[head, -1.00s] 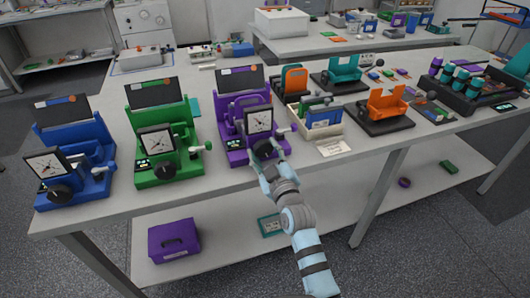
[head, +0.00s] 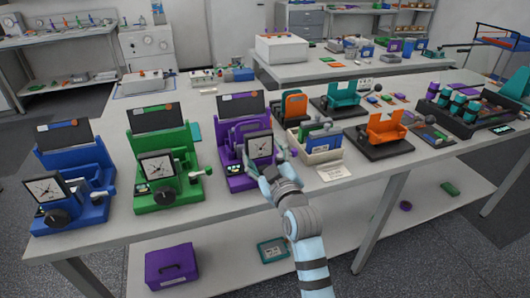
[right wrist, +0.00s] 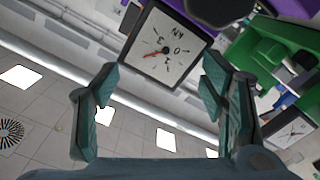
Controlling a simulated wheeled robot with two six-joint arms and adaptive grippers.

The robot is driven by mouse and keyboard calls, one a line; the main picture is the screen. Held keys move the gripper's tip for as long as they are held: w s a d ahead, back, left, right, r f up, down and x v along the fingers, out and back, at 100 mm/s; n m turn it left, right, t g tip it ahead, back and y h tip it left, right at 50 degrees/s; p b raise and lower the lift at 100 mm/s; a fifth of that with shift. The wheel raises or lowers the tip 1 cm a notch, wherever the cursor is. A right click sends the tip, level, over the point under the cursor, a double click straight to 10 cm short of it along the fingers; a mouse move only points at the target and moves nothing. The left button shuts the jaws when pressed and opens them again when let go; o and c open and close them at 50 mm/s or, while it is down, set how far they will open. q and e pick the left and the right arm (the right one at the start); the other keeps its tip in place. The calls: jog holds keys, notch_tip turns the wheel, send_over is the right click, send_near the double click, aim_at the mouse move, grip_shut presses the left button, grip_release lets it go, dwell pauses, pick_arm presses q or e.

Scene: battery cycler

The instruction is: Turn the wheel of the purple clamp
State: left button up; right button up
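The purple clamp (head: 236,181) stands on the table with its dial (head: 260,146) facing me. My right gripper (head: 268,174) is in front of it, just below the dial, and covers the place where the neighbouring clamps have their black wheel. In the right wrist view the fingers (right wrist: 160,82) are open and apart with nothing between them. Beyond them are the dial (right wrist: 164,48) and, at the top edge, a dark round part (right wrist: 220,8) that looks like the wheel, partly cut off. I cannot tell whether a finger touches the clamp. My left gripper is not in view.
The green clamp (head: 150,202) and blue clamp (head: 90,212) stand to the left, each with a dial and black wheel. A cream bin (head: 318,157) and an orange holder (head: 385,127) stand to the right. A strip of table in front is clear.

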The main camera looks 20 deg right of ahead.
notch_tip(320, 180, up, 2)
jog(key=shift+s+d+r, duration=0.1)
jog(key=shift+f, duration=0.2)
